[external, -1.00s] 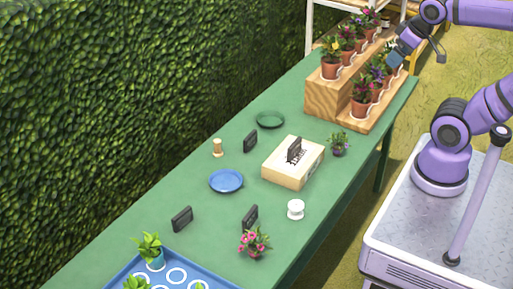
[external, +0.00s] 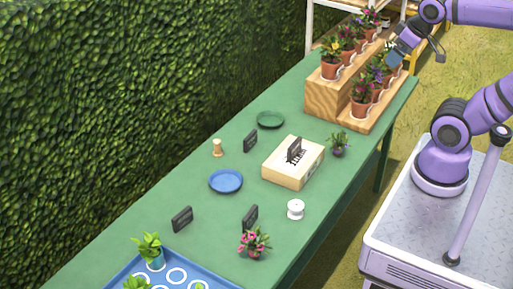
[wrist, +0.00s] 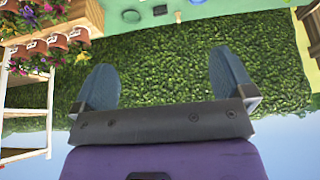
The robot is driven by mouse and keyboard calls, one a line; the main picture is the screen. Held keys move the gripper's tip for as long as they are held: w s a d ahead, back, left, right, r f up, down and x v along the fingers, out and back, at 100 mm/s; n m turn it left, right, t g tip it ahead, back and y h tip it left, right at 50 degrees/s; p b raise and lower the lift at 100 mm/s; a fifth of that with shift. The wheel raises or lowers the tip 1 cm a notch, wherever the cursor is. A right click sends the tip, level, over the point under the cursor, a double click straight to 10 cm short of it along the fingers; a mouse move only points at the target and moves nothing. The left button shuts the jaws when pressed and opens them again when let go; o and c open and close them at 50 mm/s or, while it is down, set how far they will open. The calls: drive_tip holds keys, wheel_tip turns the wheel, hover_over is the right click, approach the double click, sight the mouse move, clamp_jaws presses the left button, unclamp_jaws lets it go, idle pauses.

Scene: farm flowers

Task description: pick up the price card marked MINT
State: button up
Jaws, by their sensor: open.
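Several small black cards stand on the green table (external: 200,160) in the external view. One card (external: 294,150) stands on a light wooden box (external: 291,170). Other cards stand at the back (external: 250,141), at the left (external: 181,219) and by the pink flowers (external: 250,218). I cannot read a name on any of them, so I cannot tell which is MINT. My gripper (wrist: 162,85) is open and empty in the wrist view, its two blue-grey fingers wide apart. In the external view my gripper (external: 397,55) is up by the stepped flower stand, far from the cards.
A wooden stepped stand (external: 326,96) with several potted flowers fills the table's far end. A blue dish (external: 226,181), a green dish (external: 270,119), a white spool (external: 295,209), a wooden spool (external: 217,148) and a blue tray (external: 205,268) are on the table. A hedge (external: 100,110) runs behind.

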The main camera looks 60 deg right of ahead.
drive_tip(key=w+a+f+g, duration=0.1)
drive_tip(key=w+a, duration=0.2)
drive_tip(key=w, duration=0.4)
drive_tip(key=w+a+f, duration=0.2)
drive_tip(key=w, duration=0.5)
drive_tip(key=n+g, duration=0.1)
drive_tip(key=g, duration=0.3)
hover_over(250, 219)
drive_tip(key=w+d, duration=0.1)
drive_tip(key=d, duration=0.1)
wheel_tip(250, 219, down, 41)
drive_tip(key=shift+r, duration=0.1)
drive_tip(key=f, duration=1.1)
drive_tip(key=shift+a+f, duration=0.15)
drive_tip(key=shift+a, duration=0.1)
drive_tip(key=c, duration=0.6)
